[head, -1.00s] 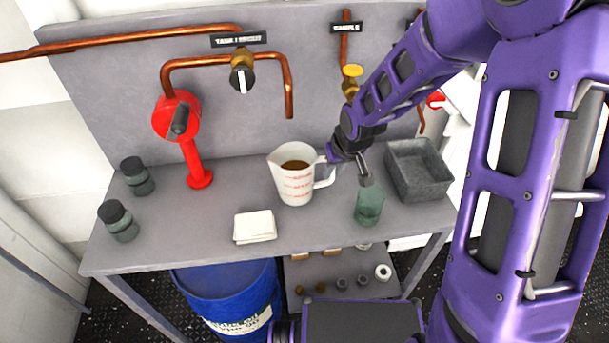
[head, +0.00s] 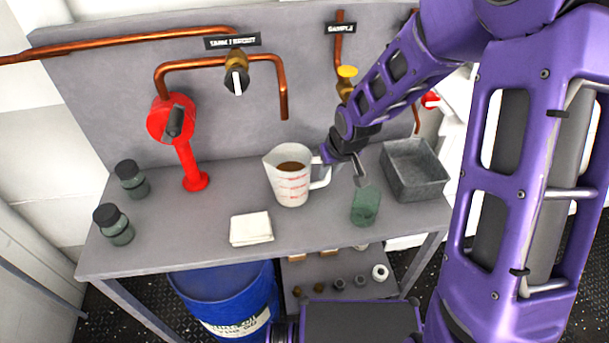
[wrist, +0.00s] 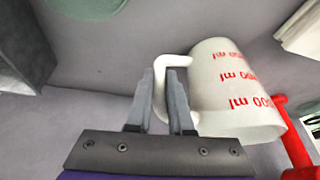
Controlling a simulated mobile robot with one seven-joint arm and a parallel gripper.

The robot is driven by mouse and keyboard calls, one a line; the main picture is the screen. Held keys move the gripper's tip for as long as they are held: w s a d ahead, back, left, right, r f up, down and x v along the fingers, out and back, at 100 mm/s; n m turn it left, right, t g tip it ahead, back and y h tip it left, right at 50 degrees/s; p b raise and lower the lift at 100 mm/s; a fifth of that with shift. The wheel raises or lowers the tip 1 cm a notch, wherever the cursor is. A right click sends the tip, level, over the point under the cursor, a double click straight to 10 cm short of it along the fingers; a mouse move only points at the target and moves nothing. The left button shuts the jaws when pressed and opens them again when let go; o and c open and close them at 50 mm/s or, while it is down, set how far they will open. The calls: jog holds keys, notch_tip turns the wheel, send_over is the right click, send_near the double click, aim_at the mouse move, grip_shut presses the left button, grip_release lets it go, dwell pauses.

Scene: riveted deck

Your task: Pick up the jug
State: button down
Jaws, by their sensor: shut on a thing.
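The jug (head: 289,182) is white with red measuring marks and holds brown liquid. It stands upright at the middle of the bench, with its handle to the right. In the wrist view the jug (wrist: 228,88) shows its handle (wrist: 162,82) between the two fingers. My gripper (wrist: 162,92) is shut on the handle. In the head view my gripper (head: 330,172) is at the jug's right side, and the fingertips are partly hidden by my wrist. I cannot tell any gap under the jug.
A green glass jar (head: 365,206) stands close to the right of my gripper. A grey tray (head: 414,171) is behind it. A folded white cloth (head: 251,229) lies in front of the jug. A red pump stand (head: 188,165) and two dark-capped bottles (head: 118,226) are at the left.

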jog(key=shift+r, duration=0.2)
jog(key=shift+r+p, duration=0.45)
jog(key=shift+r, duration=4.4)
jog(key=c, duration=1.3)
grip_release()
grip_shut()
